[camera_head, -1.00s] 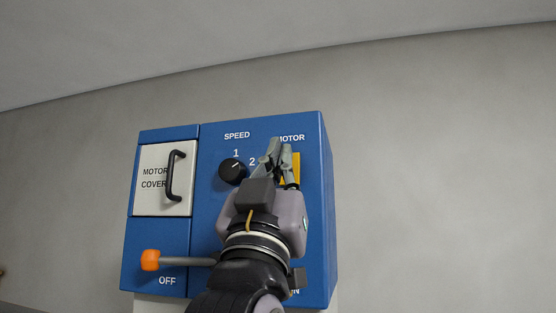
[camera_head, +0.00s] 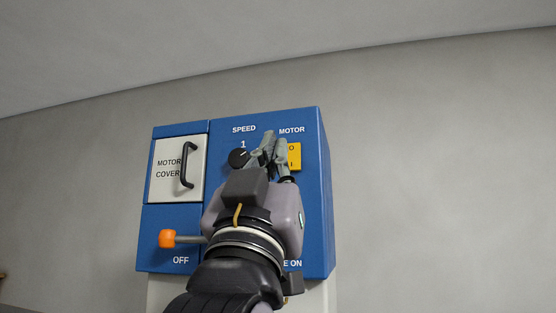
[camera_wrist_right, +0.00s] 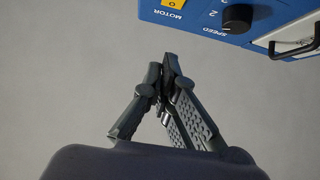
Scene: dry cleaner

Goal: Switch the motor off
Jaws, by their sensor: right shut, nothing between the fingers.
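The yellow motor switch plate (camera_head: 294,157), marked O above I, sits under the word MOTOR on a blue control box (camera_head: 313,200). Its left part is hidden behind my right gripper (camera_head: 273,138) in the head view. The plate's edge also shows at the top of the right wrist view (camera_wrist_right: 172,4). My right gripper is shut and empty, its fingertips pointing up in front of the panel between the speed knob and the plate. In the right wrist view the fingertips (camera_wrist_right: 164,66) are apart from the box. My left gripper is not in view.
A black speed knob (camera_head: 238,158) is left of the gripper. A white motor cover (camera_head: 165,185) with a dark handle (camera_head: 188,165) is at upper left. An orange-tipped lever (camera_head: 167,239) sticks out by OFF. Bare wall (camera_head: 440,180) lies right of the box.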

